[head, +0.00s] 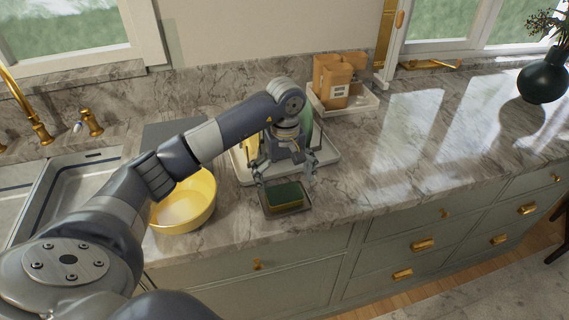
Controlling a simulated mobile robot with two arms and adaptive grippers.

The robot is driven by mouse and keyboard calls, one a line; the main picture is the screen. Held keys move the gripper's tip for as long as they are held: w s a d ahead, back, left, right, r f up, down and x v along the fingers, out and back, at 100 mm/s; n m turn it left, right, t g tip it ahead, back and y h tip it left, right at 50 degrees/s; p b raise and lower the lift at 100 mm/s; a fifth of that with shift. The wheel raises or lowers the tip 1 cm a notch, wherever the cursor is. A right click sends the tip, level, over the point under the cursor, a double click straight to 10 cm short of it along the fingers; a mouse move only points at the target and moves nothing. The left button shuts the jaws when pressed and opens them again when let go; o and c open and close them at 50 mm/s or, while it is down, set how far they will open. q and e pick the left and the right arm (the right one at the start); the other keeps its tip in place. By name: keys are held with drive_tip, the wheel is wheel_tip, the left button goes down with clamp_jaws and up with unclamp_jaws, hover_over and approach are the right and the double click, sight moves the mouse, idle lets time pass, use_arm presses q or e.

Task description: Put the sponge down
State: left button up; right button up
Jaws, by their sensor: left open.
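The sponge (286,196) has a dark green top and a yellow side. It lies in a small dark dish (298,210) near the front edge of the marble counter (365,195). My left gripper (287,186) is open just above and behind the sponge, with one finger on each side. I cannot tell whether a finger touches the sponge. My right gripper is not in view.
A yellow bowl (184,205) stands left of the dish. A white tray (241,171) with items partly hidden by my arm lies behind it. A box holder (345,108) stands further back. A sink (72,196) is at left, a dark vase (543,80) far right. The counter's right part is clear.

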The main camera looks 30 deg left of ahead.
sight(284, 192)
use_arm(q)
wheel_tip(284, 192, up, 8)
drive_tip(key=b, duration=0.1)
drive_tip(key=shift+f, duration=0.2)
idle(0.6)
